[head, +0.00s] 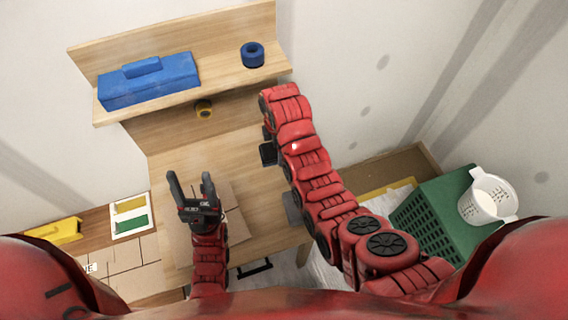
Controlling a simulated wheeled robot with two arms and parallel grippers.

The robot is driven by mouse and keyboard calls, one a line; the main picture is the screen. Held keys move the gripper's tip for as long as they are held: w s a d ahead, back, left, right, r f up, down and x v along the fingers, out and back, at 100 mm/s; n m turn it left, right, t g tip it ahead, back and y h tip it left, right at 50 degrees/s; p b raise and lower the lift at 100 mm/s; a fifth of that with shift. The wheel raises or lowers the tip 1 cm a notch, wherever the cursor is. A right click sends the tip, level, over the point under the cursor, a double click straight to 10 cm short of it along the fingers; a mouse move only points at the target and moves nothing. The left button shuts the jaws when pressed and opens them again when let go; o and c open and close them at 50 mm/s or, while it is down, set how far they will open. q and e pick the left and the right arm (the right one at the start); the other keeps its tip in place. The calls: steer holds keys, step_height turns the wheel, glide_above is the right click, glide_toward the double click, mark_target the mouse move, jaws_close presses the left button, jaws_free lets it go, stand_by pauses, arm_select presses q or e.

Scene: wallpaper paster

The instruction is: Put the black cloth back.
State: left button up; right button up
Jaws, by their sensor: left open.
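My left gripper (190,178) is open, its two dark fingers spread, with nothing visible between them. It is over the left part of the wooden table (245,165), above flat brown boards or cardboard. My right arm reaches up across the table's right side, and I cannot make out its gripper's fingers. I cannot clearly pick out a black cloth. A small dark piece (268,153) shows beside the right arm, partly hidden by it; I cannot tell whether it is cloth or part of something else.
A wooden shelf (220,79) holds a blue toolbox (150,82) and a blue tape roll (252,54). At right, a white bucket (488,200) sits on a green crate (432,215). A yellow tool (62,232) lies at left.

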mark_target(278, 170)
steer(key=shift+f+p, duration=0.3)
steer(key=shift+f, duration=0.05)
step_height(278, 170, down, 4)
steer(key=shift+r+p, duration=0.1)
steer(key=shift+p, duration=0.75)
steer(key=shift+a+f, duration=0.1)
steer(key=shift+f, duration=2.4)
steer(key=shift+p, duration=0.45)
